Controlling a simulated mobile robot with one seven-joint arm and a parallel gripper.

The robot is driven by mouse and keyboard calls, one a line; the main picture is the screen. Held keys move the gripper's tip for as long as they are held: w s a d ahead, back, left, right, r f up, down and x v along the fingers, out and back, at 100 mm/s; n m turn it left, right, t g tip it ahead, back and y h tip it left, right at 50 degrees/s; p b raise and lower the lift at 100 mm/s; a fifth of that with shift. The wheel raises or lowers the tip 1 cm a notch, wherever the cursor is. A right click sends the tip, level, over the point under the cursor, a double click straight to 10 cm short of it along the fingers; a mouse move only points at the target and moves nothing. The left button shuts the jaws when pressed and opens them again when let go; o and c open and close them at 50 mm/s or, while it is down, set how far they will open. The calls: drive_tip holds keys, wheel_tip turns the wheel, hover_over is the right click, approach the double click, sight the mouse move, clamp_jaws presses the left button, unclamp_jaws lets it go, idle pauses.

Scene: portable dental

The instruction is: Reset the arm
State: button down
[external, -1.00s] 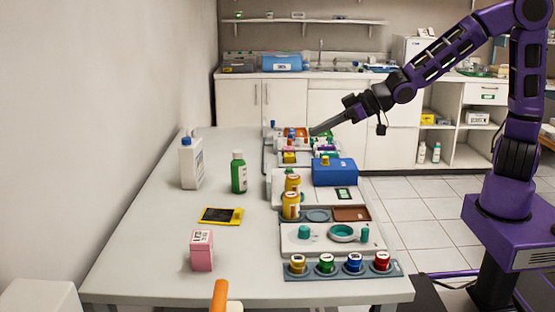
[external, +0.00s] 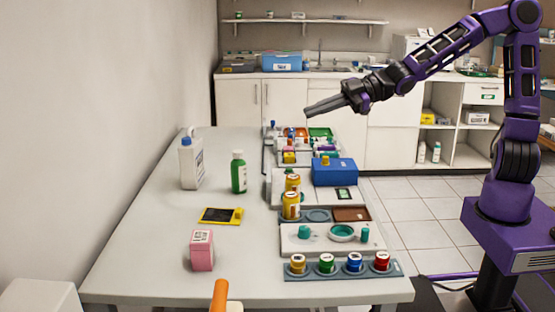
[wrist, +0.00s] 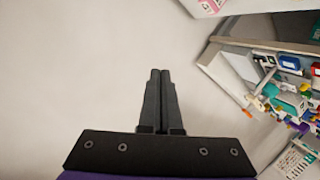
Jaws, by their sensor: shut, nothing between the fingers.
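My gripper (external: 309,112) is in the air above the far end of the long white table (external: 150,262) in the external view. Its fingers point left and slightly down. In the wrist view my gripper (wrist: 160,73) shows its two dark fingers together with nothing between them. My purple arm reaches in from the right. No object touches the gripper.
Under and beside the gripper are trays with small coloured items, also at the right of the wrist view (wrist: 285,98). A blue box (external: 335,172), yellow bottles (external: 291,205), a green bottle (external: 238,172) and a white jug (external: 191,163) stand nearer. The air around the gripper is clear.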

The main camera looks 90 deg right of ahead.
drive_tip(key=s+a+r+m+g+h+p, duration=0.1)
drive_tip(key=s+a+m+g+p, duration=0.1)
drive_tip(key=s, duration=1.2)
drive_tip(key=s+a+r+m+g+h+p, duration=0.1)
drive_tip(key=s+m+g, duration=0.5)
drive_tip(key=s, duration=0.8)
drive_tip(key=a+h+p, duration=0.1)
drive_tip(key=a+p, duration=0.1)
drive_tip(key=p, duration=0.1)
drive_tip(key=shift+r+m+p, duration=0.2)
drive_tip(key=shift+m+p, duration=0.2)
wheel_tip(320, 180, down, 12)
drive_tip(key=b, duration=1.2)
drive_tip(key=c, duration=1.5)
unclamp_jaws()
drive_tip(key=shift+c, duration=0.2)
